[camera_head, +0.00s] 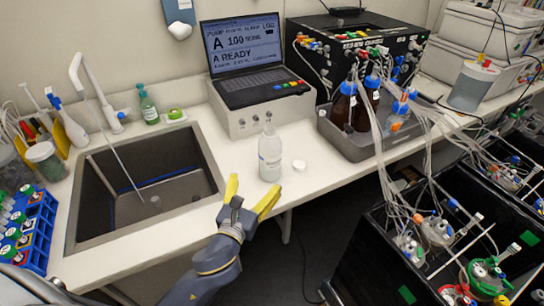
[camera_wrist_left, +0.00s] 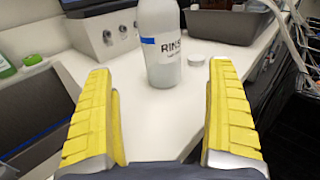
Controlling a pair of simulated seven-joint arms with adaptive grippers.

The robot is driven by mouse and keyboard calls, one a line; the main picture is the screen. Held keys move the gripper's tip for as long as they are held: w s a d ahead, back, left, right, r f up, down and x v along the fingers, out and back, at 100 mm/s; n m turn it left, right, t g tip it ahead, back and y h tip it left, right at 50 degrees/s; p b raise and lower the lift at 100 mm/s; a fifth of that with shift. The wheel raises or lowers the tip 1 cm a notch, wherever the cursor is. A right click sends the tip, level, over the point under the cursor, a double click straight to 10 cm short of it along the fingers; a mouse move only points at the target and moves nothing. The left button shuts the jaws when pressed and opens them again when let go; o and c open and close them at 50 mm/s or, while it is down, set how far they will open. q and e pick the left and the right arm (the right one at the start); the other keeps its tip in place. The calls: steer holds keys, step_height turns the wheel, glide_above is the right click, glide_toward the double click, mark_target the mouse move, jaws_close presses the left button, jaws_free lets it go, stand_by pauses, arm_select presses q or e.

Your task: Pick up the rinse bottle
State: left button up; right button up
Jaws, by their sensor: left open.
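The rinse bottle (camera_head: 270,155) is a white bottle with a narrow top, standing upright on the white counter near its front edge. In the left wrist view the rinse bottle (camera_wrist_left: 160,45) shows a blue strip and a label reading "RINS", with its top cut off by the frame. My left gripper (camera_head: 252,192) has yellow fingers, is open and empty, and is in front of the bottle at the counter edge. In the left wrist view the bottle stands beyond and between the fingers of the gripper (camera_wrist_left: 163,110), apart from both. My right gripper is not in view.
A white cap (camera_head: 299,165) lies just right of the bottle. A sink (camera_head: 150,185) is to the left. A box with a laptop (camera_head: 245,65) stands behind. A grey tray (camera_head: 370,145) with brown bottles and tubing is to the right.

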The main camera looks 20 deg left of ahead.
mark_target(270, 157)
arm_select(q)
steer(key=shift+w+d, duration=0.2)
steer(key=shift+w, duration=2.95)
steer(key=shift+w+d, duration=0.15)
steer(key=shift+w, duration=3)
steer(key=shift+c, duration=0.4)
steer(key=c, duration=1.4)
